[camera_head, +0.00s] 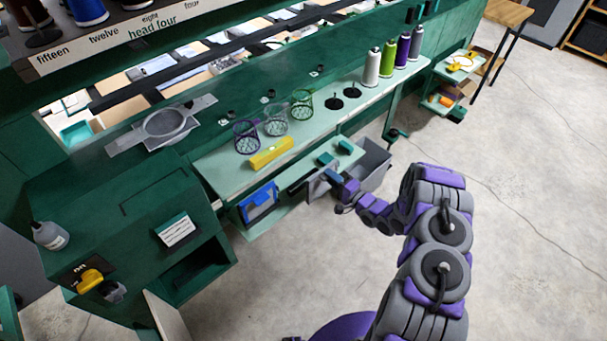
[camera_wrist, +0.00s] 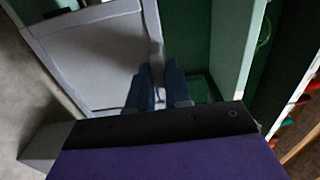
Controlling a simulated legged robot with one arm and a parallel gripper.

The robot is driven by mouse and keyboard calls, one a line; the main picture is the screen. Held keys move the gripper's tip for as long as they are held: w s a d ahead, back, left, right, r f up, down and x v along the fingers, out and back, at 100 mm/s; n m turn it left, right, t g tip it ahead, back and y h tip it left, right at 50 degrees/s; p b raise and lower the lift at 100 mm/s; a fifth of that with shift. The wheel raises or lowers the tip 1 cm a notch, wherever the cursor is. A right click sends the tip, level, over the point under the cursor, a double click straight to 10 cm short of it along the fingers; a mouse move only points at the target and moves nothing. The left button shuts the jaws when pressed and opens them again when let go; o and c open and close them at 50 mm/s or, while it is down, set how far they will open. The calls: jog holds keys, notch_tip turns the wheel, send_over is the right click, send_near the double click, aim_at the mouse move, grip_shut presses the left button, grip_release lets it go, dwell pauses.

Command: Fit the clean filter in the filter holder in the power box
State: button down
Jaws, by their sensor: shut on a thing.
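My gripper (camera_head: 335,176) is low beside the front edge of the bench. In the wrist view its blue fingers (camera_wrist: 160,88) are shut on the light rim of a grey framed panel (camera_wrist: 98,62). The panel extends up and left from the fingers; I cannot tell for sure whether it is the clean filter or a wall of the bin. The green cabinet (camera_head: 125,205) at the left, likely the power box, has a dark opening (camera_head: 200,275) low in its front. I cannot make out a filter holder inside it.
The pale bench (camera_head: 222,164) carries wire baskets (camera_head: 275,120), a yellow block (camera_head: 271,153) and thread cones (camera_head: 388,58). A blue container (camera_head: 258,202) sits below it. A grey bin (camera_head: 374,166) stands behind my gripper. The concrete floor (camera_head: 530,190) at the right is clear.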

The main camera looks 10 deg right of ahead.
jog(key=v, duration=0.6)
dwell(0.4)
